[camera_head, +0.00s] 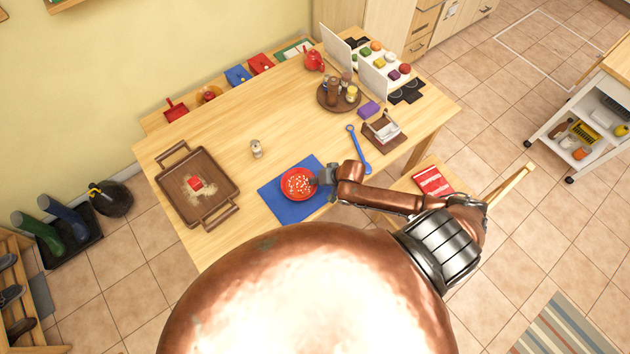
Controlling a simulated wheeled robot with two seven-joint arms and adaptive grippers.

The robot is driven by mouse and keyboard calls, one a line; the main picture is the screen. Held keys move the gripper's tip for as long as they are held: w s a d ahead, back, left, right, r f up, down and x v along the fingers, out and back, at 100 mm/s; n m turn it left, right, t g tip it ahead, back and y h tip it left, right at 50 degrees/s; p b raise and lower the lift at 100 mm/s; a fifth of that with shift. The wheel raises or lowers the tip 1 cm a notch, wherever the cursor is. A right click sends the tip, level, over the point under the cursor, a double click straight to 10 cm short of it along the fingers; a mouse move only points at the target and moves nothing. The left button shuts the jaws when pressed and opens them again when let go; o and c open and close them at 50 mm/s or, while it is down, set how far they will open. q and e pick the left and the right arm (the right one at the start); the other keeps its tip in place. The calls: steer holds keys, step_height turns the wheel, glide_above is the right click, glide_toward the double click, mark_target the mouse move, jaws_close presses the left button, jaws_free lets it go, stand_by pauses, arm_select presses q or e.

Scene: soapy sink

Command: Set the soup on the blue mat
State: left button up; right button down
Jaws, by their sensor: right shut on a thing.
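The soup is in a red bowl (298,184) with pale and orange bits in it. The bowl is over the blue mat (274,203), near the table's front edge. I cannot tell whether it touches the mat or is held just above it. My right gripper (324,177) is shut on the bowl's right rim. My right arm reaches in from the right and hides a little of the mat's right side. My left gripper is not in view.
A brown tray (228,185) with a red item stands at the left. A small shaker (256,149) stands behind the mat.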

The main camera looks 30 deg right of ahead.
steer(key=c, duration=2.6)
jaws_free()
steer(key=shift+f, duration=0.1)
steer(key=o, duration=0.5)
steer(key=v, duration=1.2)
